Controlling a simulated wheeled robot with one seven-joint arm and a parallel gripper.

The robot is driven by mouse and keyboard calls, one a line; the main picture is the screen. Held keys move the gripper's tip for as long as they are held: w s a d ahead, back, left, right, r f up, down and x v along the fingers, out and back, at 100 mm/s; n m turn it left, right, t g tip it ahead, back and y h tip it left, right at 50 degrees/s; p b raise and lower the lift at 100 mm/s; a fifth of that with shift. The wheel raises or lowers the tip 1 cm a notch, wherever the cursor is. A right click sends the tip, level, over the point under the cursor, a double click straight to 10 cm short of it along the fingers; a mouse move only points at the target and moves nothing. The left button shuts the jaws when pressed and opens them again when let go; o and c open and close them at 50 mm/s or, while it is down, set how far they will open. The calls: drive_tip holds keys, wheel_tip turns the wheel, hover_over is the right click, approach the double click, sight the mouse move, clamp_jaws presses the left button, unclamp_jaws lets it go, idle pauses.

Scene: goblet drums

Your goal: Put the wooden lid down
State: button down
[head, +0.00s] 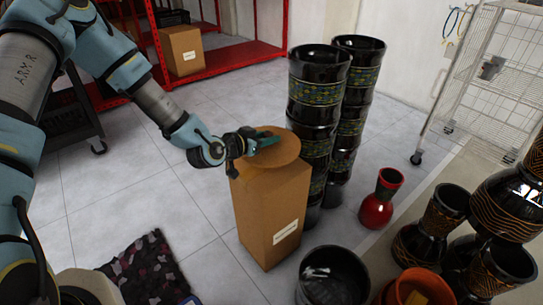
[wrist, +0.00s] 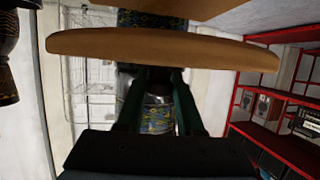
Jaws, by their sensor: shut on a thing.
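The wooden lid (head: 284,155) is a flat round brown disc over the top of a tall cardboard box (head: 270,215). The exact grip point there is dark. That view shows a gap between the lid and a brown surface (wrist: 190,8) that looks like the box top, so the lid seems to be held just above the box.
Tall stacked black drums (head: 318,95) stand close behind the box. A red vase-like drum (head: 380,198), a black drum (head: 333,278) and an orange drum (head: 418,287) stand to the right. A patterned cloth (head: 148,268) lies at the front left. Floor left of the box is clear.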

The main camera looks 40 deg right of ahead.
drive_tip(key=shift+f, duration=3.35)
drive_tip(key=c, duration=0.5)
unclamp_jaws()
drive_tip(key=shift+f+b, duration=0.1)
drive_tip(key=shift+b, duration=0.2)
drive_tip(key=shift+c, duration=0.2)
drive_tip(key=v, duration=1.2)
drive_tip(key=shift+w, duration=0.1)
